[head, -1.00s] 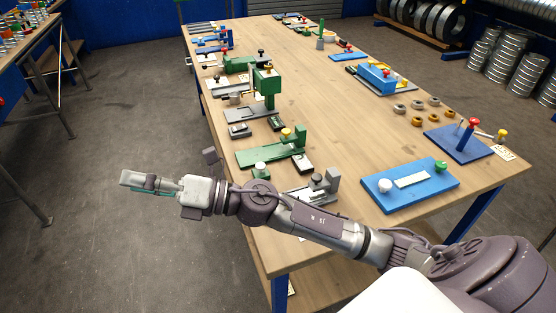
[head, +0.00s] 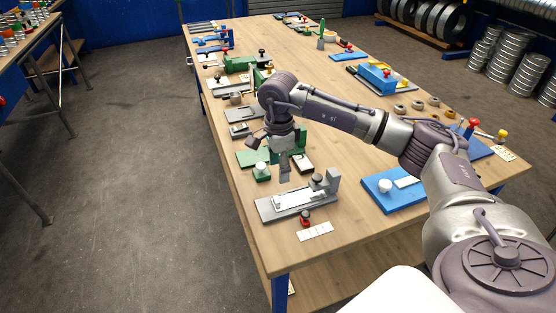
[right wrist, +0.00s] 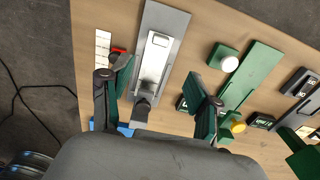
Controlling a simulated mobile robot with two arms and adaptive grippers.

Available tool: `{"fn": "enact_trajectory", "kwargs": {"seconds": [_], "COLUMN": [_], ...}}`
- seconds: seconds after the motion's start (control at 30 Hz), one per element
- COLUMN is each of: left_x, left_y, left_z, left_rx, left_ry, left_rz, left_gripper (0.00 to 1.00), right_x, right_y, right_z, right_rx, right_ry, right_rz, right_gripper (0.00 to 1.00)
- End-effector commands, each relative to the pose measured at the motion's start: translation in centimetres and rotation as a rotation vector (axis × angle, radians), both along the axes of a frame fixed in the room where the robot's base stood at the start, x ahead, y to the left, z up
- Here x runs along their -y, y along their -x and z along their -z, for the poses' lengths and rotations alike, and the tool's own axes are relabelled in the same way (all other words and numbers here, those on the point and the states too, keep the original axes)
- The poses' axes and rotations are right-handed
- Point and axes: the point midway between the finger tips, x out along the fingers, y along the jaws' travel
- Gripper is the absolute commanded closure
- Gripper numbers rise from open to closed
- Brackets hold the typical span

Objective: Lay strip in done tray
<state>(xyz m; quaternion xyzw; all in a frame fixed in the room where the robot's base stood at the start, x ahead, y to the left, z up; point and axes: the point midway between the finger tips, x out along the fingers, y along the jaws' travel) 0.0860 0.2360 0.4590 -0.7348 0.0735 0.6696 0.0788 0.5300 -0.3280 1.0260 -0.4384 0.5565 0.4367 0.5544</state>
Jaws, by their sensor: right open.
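A pale metal strip (head: 300,199) lies on a grey fixture (head: 268,211) near the left edge of the bench. In the right wrist view the strip (right wrist: 154,60) lies lengthwise on the grey fixture (right wrist: 171,23). My right gripper (head: 284,172) points down above the fixture. Its two dark fingers (right wrist: 160,70) are spread and empty, one to each side of the strip in the picture. A blue plate (head: 385,200) with a light panel stands to the right, partly behind my arm. I cannot tell which thing is the done tray. My left gripper is not in view.
A red knob (head: 306,216) and a white marked card (head: 315,231) lie in front of the grey fixture. A green fixture (head: 250,157) stands behind it. Several small rings (head: 418,104) lie at the right. The bench's front corner is clear.

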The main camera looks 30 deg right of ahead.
Motion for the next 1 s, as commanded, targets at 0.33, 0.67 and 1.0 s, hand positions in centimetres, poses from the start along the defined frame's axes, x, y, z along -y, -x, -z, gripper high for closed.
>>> {"fn": "enact_trajectory", "kwargs": {"seconds": [0.33, 0.67, 1.0], "left_x": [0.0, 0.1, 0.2], "left_y": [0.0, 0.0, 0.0], "left_z": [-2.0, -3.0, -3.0], "left_rx": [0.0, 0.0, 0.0], "left_ry": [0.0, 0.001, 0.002], "left_rz": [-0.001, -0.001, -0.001], "left_gripper": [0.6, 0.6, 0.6], "right_x": [-0.1, -0.1, -0.1], "right_y": [0.2, 0.1, 0.0], "right_z": [6.7, 11.3, 12.0], "right_rx": [-0.005, -0.001, 0.001], "right_ry": [-0.002, -0.003, -0.003], "right_rz": [-0.001, -0.001, -0.001], "right_gripper": [0.39, 0.39, 0.39]}}
